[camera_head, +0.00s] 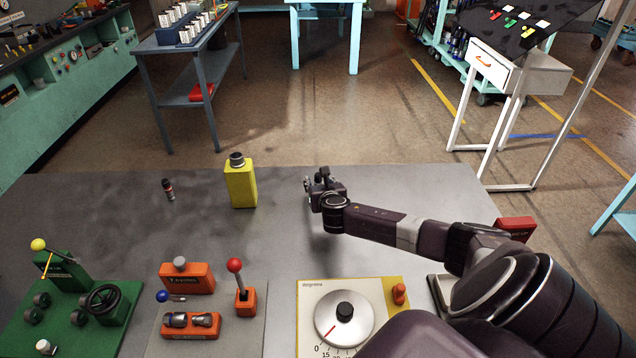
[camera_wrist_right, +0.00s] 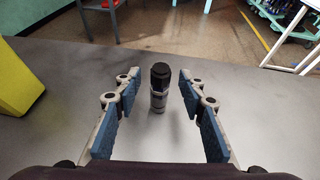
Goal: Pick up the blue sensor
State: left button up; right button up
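My right gripper (camera_head: 322,181) is above the grey table, right of the yellow bottle. In the right wrist view its fingers (camera_wrist_right: 158,92) have blue pads and stand open. A small upright cylinder with a black cap and silver-grey body (camera_wrist_right: 158,100) appears between them, with a gap on each side. It looks like the sensor, but no clear blue shows on it. In the head view I cannot make it out apart from the gripper. Another small dark cylinder with a reddish band (camera_head: 168,189) stands left of the yellow bottle. My left gripper is out of view.
The yellow bottle (camera_head: 240,184) also shows at the left of the wrist view (camera_wrist_right: 15,78). Along the near side are a green handwheel unit (camera_head: 75,310), orange blocks with a red-knobbed lever (camera_head: 240,285) and a dial panel (camera_head: 345,315). The middle of the table is clear.

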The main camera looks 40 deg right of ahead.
jog(key=shift+w+d+f, duration=0.15)
jog(key=shift+w, duration=0.15)
jog(key=shift+c, duration=0.3)
grip_shut()
notch_tip(320, 180, up, 20)
dwell(0.5)
